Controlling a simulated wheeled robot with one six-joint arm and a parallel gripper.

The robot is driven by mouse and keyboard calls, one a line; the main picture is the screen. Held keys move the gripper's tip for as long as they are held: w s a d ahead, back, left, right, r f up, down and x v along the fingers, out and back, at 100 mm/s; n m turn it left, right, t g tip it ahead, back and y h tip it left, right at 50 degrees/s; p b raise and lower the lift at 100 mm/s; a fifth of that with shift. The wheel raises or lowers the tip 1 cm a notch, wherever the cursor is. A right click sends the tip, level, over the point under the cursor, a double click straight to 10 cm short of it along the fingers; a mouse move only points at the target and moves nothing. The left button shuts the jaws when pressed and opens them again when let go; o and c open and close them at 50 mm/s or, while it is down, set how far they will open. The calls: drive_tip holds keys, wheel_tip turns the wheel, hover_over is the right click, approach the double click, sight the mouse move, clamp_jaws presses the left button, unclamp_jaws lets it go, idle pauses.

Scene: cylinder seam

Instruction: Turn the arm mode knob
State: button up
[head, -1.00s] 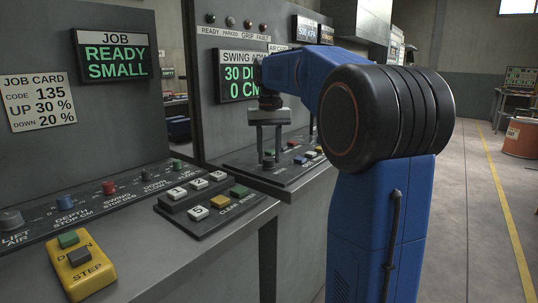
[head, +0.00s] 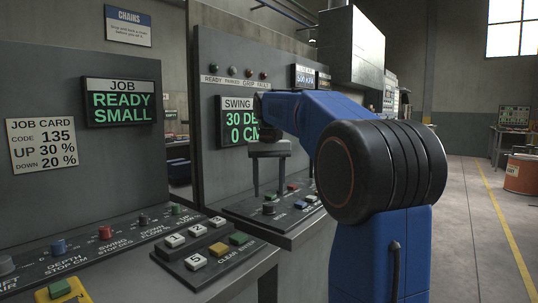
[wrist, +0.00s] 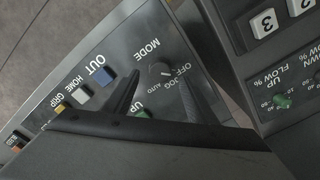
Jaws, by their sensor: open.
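The arm mode knob is a small grey round knob (head: 269,208) on the sloped panel under the SWING ARM display. In the wrist view the knob (wrist: 160,72) sits below the word MODE, with OFF, JOG and AUTO printed around it. The mark its pointer faces is too small to tell surely. My gripper (head: 269,190) is open and empty, pointing down just above the knob. In the wrist view its two dark fingers (wrist: 158,90) stand apart on either side of the knob, with no clear contact.
Coloured buttons, including a blue one (wrist: 102,77), lie beside the knob. A keypad (head: 203,243) with numbered keys stands close to its left. The SWING ARM display (head: 240,120) rises behind.

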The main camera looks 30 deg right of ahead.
sight(269, 203)
wheel_tip(269, 203, up, 13)
drive_tip(key=shift+r, duration=0.2)
idle(0.7)
